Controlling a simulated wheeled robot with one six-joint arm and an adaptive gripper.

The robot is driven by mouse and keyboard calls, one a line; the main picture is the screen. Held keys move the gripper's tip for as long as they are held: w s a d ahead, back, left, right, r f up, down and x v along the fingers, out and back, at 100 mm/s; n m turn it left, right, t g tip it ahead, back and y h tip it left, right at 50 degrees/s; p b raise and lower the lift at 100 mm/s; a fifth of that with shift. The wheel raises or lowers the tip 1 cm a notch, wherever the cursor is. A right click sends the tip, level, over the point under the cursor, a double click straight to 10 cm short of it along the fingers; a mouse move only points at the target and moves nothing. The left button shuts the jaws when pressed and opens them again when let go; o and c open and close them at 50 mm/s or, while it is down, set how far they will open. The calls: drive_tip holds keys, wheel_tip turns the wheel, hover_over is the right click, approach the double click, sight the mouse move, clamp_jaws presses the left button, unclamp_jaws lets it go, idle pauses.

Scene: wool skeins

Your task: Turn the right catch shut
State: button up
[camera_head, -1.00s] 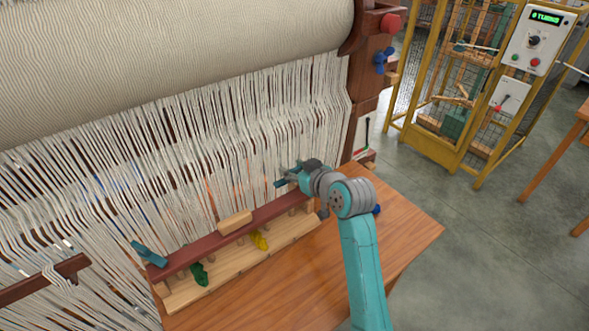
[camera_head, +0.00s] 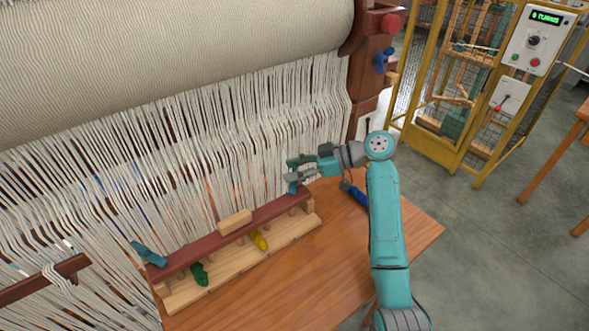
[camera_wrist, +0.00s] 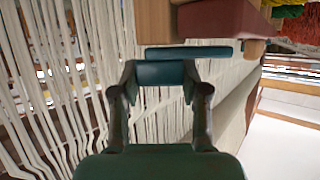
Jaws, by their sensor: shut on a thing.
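The right catch (camera_wrist: 188,52) is a teal lever at the right end of the dark red bar (camera_head: 198,255). In the wrist view its lower teal part (camera_wrist: 160,74) lies between my two fingertips. My gripper (camera_wrist: 160,84) is shut on the catch. In the head view my gripper (camera_head: 292,171) is at the bar's right end, and it hides most of the catch there. The left catch (camera_head: 149,254) is a similar teal lever lying slantwise over the bar's left end.
A pale wooden block (camera_head: 235,222) sits on the bar's middle. Green (camera_head: 199,275) and yellow (camera_head: 259,241) skeins show below the bar. A blue-handled tool (camera_head: 354,193) lies on the table (camera_head: 300,280) by my arm. Pale warp threads (camera_head: 215,130) hang close behind my gripper.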

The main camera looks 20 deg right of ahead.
drive_tip(key=shift+n+g+y, duration=0.4)
drive_tip(key=shift+n+g, duration=0.7)
drive_tip(key=shift+g, duration=0.2)
drive_tip(key=o, duration=1.2)
drive_tip(key=shift+c, duration=0.2)
drive_tip(key=v, duration=1.2)
drive_tip(key=shift+w, duration=0.2)
drive_tip(key=shift+d, duration=0.15)
